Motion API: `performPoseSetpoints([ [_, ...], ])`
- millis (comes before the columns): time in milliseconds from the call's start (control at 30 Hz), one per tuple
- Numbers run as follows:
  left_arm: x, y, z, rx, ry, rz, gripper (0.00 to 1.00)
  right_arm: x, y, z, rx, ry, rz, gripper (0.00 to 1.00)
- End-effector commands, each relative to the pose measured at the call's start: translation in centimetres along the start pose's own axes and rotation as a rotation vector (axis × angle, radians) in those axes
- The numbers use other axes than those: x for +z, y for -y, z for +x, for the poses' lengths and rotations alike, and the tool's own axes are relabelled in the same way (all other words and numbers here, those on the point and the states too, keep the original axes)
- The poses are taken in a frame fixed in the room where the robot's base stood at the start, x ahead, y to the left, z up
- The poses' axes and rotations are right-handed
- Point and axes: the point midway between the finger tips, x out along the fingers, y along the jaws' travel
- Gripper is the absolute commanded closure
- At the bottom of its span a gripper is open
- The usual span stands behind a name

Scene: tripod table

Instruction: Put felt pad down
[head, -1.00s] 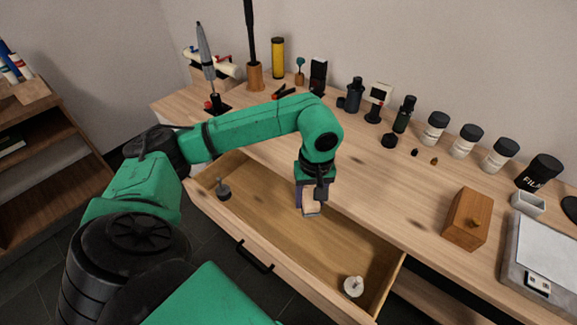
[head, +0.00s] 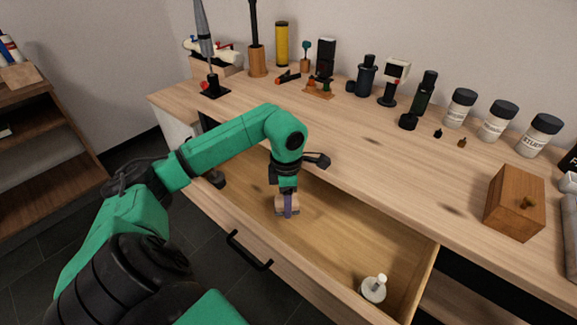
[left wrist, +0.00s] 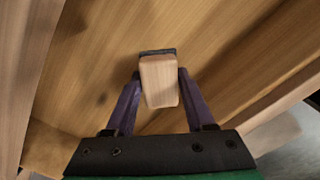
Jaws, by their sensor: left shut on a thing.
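The felt pad (left wrist: 158,52) shows in the left wrist view as a dark edge on the far side of a pale wooden block (left wrist: 160,82). My left gripper (left wrist: 158,88) is shut on this block, with a purple finger on each side. In the head view my left gripper (head: 287,208) points down inside the open drawer (head: 330,232), with the block between its fingers. I cannot tell whether the block touches the drawer floor. My right gripper is not in view.
A white round object with a peg (head: 373,288) stands at the drawer's right end. The drawer's front wall with its black handle (head: 248,250) is near. The tabletop (head: 390,150) above holds jars (head: 497,122) and a wooden box (head: 515,203). The drawer floor between is clear.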

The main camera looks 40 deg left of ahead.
Motion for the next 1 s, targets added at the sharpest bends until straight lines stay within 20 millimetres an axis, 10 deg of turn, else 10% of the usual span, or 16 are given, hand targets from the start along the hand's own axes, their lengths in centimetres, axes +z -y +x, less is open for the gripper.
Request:
performPoseSetpoints([
  [367, 0.0, 0.1, 6.4, -0.003, 0.001, 0.002, 0.98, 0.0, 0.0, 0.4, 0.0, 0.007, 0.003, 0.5],
  [767, 0.1, 0.0, 6.8, 0.001, 0.002, 0.002, 0.98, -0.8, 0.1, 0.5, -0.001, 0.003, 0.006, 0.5],
  [800, 0.1, 0.0, 6.8, 0.001, 0.002, 0.002, 0.35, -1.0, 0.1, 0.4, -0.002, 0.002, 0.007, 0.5],
  [867, 0.1, 0.0, 6.8, 0.001, 0.002, 0.002, 0.16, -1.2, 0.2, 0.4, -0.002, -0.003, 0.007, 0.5],
  [1000, 0.1, 0.0, 6.8, 0.001, 0.002, 0.002, 0.16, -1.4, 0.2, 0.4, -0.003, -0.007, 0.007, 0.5],
])
